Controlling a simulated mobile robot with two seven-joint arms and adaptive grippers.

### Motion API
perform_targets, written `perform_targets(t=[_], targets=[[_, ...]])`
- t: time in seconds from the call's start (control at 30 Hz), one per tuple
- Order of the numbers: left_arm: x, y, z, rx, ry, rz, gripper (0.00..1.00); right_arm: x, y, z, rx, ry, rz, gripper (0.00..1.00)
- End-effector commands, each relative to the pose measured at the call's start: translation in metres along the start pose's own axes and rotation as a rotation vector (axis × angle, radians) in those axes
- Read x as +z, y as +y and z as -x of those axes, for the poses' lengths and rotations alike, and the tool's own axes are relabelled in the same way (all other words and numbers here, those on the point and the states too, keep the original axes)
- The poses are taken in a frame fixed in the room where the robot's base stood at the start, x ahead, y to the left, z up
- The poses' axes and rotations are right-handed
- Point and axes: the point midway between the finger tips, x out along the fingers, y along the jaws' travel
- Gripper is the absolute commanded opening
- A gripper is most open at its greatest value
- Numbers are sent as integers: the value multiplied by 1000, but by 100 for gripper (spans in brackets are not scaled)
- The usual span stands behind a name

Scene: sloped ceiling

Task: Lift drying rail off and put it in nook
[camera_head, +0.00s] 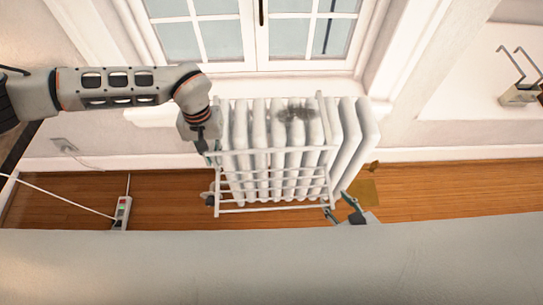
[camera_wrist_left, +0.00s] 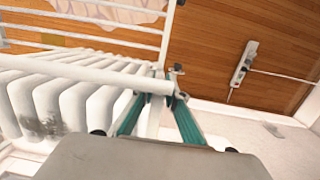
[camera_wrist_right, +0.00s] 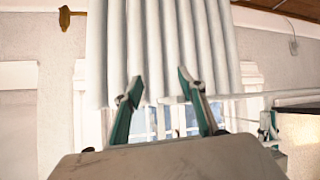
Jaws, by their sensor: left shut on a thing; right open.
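The drying rail (camera_head: 275,210) is a white frame of thin bars, hanging against the front of the white ribbed radiator (camera_head: 360,130) below the window. My left gripper (camera_head: 212,152) is at the rail's left side. In the left wrist view its green fingers (camera_wrist_left: 165,100) are shut on a white bar of the rail (camera_wrist_left: 100,72). My right gripper (camera_head: 345,210) is low near the rail's lower right corner. In the right wrist view its fingers (camera_wrist_right: 162,90) are open and empty, with radiator ribs (camera_wrist_right: 165,50) beyond. I cannot tell whether the rail's upper ends touch the radiator.
A power strip (camera_head: 122,212) with a cable lies on the wooden floor at left. A pale surface (camera_head: 270,260) spans the foreground. A pale recess (camera_head: 480,85) at right holds a small object with two hooked prongs (camera_head: 519,94). Floor (camera_head: 440,185) right of the radiator is mostly clear.

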Motion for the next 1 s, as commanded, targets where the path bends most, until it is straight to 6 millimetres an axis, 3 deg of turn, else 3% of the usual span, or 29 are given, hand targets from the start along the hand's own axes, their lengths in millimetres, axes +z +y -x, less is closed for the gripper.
perform_targets(t=[0.17,1.0], targets=[[13,0,2,1,0,-4,0,-9,3,6,4,2,2,40],[70,0,-4,-1,-5,-5,0,-16,6,23,2,-23,11,40]])
